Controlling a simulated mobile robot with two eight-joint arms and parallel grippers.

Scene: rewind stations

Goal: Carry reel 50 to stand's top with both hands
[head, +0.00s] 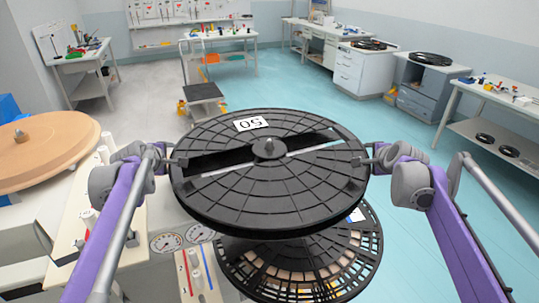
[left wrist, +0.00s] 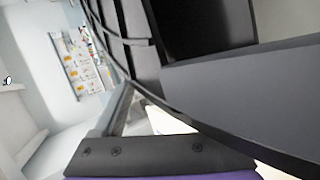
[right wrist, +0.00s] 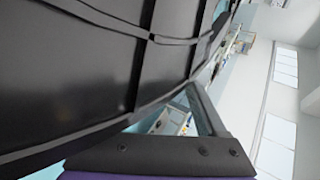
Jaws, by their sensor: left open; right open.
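Reel 50 (head: 262,190) is a large black ribbed disc with a central hub and a white "50" label, upside down in the head view. It appears level, above a second, lattice-like black reel (head: 340,265). My left gripper (head: 178,161) is open at its left rim, and my right gripper (head: 366,161) is open at its right rim. The reel's dark underside or edge fills much of the left wrist view (left wrist: 240,90) and right wrist view (right wrist: 90,70). Finger contact is unclear. What supports the reel is hidden. A low dark-topped stand (head: 203,92) is on the floor beyond.
A wooden disc (head: 45,150) is at the left. A panel with round gauges (head: 167,242) lies below the reel's left side. Workbenches (head: 225,40) and grey cabinets (head: 425,85) with black reels line the back and right. The blue floor (head: 330,95) beyond the reel is largely clear.

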